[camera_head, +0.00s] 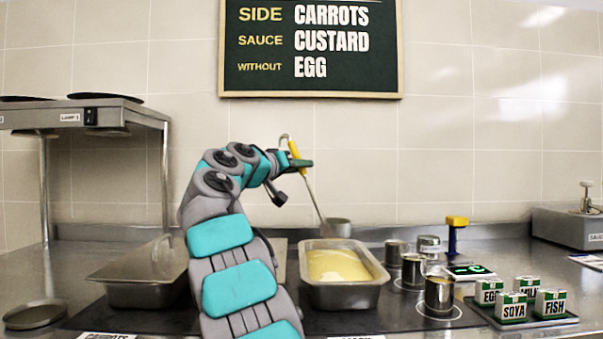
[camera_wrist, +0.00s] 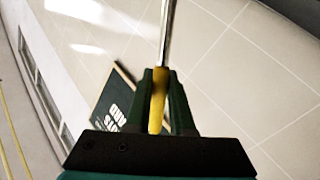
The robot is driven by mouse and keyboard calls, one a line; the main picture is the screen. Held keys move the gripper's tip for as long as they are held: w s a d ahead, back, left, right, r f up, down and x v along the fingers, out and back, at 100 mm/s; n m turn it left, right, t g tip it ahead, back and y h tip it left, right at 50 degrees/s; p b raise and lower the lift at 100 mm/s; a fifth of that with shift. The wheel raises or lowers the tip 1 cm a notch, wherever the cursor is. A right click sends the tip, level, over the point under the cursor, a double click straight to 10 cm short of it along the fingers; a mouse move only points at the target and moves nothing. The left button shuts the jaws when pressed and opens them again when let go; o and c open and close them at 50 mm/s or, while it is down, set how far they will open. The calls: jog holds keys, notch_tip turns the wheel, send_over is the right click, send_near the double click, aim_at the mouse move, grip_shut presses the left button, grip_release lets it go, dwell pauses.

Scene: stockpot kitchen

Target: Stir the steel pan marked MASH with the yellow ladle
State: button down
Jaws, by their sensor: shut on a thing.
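My gripper (camera_head: 300,163) is shut on the yellow grip of the ladle (camera_head: 310,190), held up in the air. The yellow grip also shows between my fingers in the wrist view (camera_wrist: 158,100). The ladle's steel shaft slants down to the right, and its bowl (camera_head: 338,228) appears just above the far rim of a steel pan (camera_head: 345,297). The bowl looks clear of the food, but its exact depth is hard to tell. The pan holds smooth yellow food (camera_head: 337,265). The label in front of it is cut off by the picture edge.
A lidded pan (camera_head: 145,293) stands left, behind a CARROTS label (camera_head: 108,336). Several small steel pots (camera_head: 439,297) stand right of the open pan, beside a tray of marked boxes (camera_head: 514,307). A heat-lamp stand (camera_head: 85,115) is far left. A menu board (camera_head: 311,48) hangs behind.

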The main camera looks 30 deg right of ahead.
jog(key=shift+d+f, duration=0.1)
jog(key=shift+f, duration=0.2)
notch_tip(320, 180, down, 10)
jog(key=b, duration=1)
jog(key=shift+r, duration=0.15)
jog(key=shift+w, duration=0.1)
dwell(0.3)
